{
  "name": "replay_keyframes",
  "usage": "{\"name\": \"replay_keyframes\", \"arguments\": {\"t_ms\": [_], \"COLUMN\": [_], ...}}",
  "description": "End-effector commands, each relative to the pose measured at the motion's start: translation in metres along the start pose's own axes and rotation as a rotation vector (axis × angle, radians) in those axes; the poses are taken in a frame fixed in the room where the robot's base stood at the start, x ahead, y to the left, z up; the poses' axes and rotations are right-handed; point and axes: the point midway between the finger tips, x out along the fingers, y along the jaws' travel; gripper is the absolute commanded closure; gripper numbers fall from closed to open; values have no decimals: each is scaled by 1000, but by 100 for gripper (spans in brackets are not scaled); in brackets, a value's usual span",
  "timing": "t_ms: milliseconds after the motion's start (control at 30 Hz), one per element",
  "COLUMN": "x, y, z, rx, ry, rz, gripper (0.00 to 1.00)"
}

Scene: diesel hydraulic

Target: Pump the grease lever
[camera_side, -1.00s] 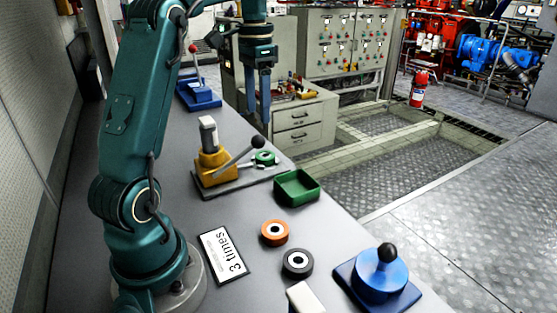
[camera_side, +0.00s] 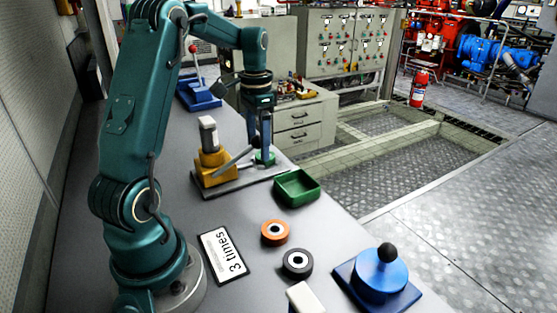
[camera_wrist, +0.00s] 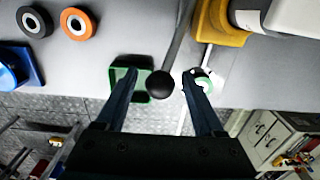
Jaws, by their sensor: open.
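The grease pump has a yellow body (camera_side: 213,167) with a grey-white cylinder on a dark base plate, left of my gripper (camera_side: 260,145) in the side view. In the wrist view the lever's black ball knob (camera_wrist: 160,85) lies between the two open fingers of my gripper (camera_wrist: 159,74), with a gap on each side. A green round fitting (camera_wrist: 203,84) is near the right finger. A card (camera_side: 225,256) reading "3 times" lies on the bench.
A green tray (camera_side: 297,188) stands right of the pump, partly behind the left finger in the wrist view. An orange ring (camera_side: 275,232), a black ring (camera_side: 297,264) and a blue device (camera_side: 380,273) with a black knob stand nearer. Bare bench lies between card and pump.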

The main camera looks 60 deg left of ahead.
Motion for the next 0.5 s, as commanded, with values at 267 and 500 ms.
{"name": "replay_keyframes", "arguments": {"t_ms": [267, 500], "x": [0, 0], "y": [0, 0], "z": [0, 0], "rx": [0, 0], "ry": [0, 0], "rz": [0, 0], "gripper": [45, 98]}}
